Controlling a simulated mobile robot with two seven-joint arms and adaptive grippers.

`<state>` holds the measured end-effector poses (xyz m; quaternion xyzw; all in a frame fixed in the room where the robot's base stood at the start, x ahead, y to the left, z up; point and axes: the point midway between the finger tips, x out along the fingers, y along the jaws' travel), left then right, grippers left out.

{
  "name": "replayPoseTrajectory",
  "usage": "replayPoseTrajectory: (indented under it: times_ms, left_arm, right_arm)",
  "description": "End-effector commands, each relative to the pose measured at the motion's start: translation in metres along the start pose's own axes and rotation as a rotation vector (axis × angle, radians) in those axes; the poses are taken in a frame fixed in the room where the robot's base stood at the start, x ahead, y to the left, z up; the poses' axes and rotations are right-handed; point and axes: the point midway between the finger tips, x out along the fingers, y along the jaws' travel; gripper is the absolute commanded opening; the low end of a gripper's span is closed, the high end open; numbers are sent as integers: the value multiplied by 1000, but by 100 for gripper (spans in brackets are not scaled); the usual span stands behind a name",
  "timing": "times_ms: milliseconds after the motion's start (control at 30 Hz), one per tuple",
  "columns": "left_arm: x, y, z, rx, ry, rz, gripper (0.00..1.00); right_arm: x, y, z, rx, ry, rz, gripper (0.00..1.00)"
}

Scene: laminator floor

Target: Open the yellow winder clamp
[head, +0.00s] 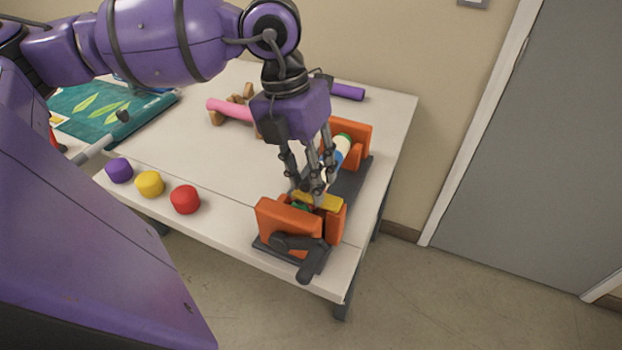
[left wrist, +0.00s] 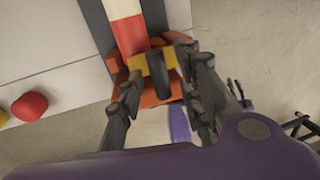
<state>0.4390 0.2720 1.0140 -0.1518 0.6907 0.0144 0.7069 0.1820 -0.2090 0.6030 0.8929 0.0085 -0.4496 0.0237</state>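The yellow winder clamp (head: 328,201) lies across the top of the near orange bracket (head: 283,222) of the winder. It also shows in the left wrist view (left wrist: 168,62), with a dark part at its middle. My left gripper (head: 318,188) points down right at the clamp. Its fingers stand apart on both sides of the clamp in the left wrist view (left wrist: 158,72), and I cannot tell whether they touch it. The clamp looks closed over the bracket, though the fingers partly hide it. My right gripper is not clearly in either view.
A far orange bracket (head: 355,133), a roll (head: 343,146) and a dark crank (head: 305,258) belong to the winder. Purple (head: 119,170), yellow (head: 149,183) and red (head: 185,199) knobs line the table's front. A pink roll (head: 232,109) lies behind. The table's middle is clear.

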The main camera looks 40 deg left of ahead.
Motion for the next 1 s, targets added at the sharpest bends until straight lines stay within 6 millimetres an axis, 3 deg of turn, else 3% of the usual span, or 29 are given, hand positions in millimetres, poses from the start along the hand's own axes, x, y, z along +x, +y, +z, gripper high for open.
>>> replayPoseTrajectory:
  times_ms: [200,400,667,1000]
  left_arm:
    - [11,0,0,1,-1,-1,33]
    - [12,0,0,1,0,-1,33]
    - [11,0,0,1,0,-1,0]
    - [11,0,0,1,0,-1,0]
  right_arm:
    - [2,-1,-15,-1,28,-3,40]
    - [2,-2,-15,-1,29,-4,40]
    - [2,-2,-12,-1,23,-4,40]
    - [1,-1,-8,0,15,-2,40]
